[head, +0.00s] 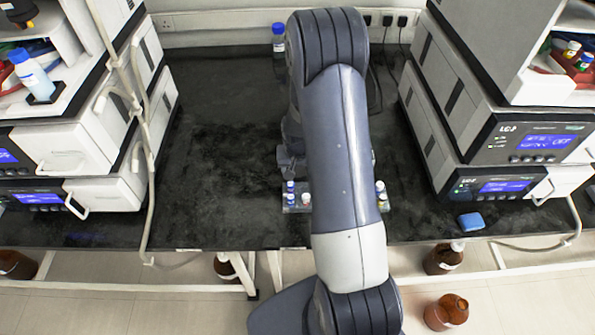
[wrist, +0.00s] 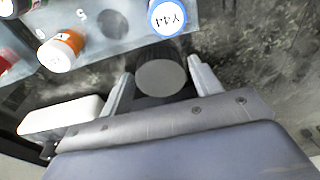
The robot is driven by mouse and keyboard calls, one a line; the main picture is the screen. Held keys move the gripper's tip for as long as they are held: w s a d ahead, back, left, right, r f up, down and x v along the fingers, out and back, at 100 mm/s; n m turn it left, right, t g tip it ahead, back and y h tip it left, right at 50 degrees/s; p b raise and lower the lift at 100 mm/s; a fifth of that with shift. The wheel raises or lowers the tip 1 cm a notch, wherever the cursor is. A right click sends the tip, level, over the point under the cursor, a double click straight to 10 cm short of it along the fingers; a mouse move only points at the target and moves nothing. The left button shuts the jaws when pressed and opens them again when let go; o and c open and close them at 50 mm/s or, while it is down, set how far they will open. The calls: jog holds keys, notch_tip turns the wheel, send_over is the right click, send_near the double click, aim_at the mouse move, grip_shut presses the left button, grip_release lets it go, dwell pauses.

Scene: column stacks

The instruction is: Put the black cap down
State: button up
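In the wrist view my gripper (wrist: 161,80) has its two pale fingers on either side of the black cap (wrist: 161,77), a dark cylinder with a grey flat end. The fingers meet its sides, so the gripper is shut on it. The cap is near the edge of a translucent rack (wrist: 125,38); I cannot tell its height above the bench. A vial with a white, blue-rimmed top marked "Y41" (wrist: 168,16) is just beyond it. In the head view my arm hides the cap and most of the gripper, beside the small rack (head: 296,209).
The rack holds several vials, one with an orange side and white top (wrist: 61,50). The black bench (head: 215,150) is clear to the left. Instrument stacks stand left (head: 85,150) and right (head: 520,135). A blue-capped bottle (head: 279,42) is at the back; a blue block (head: 471,221) lies right.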

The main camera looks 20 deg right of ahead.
jog(key=c, duration=0.8)
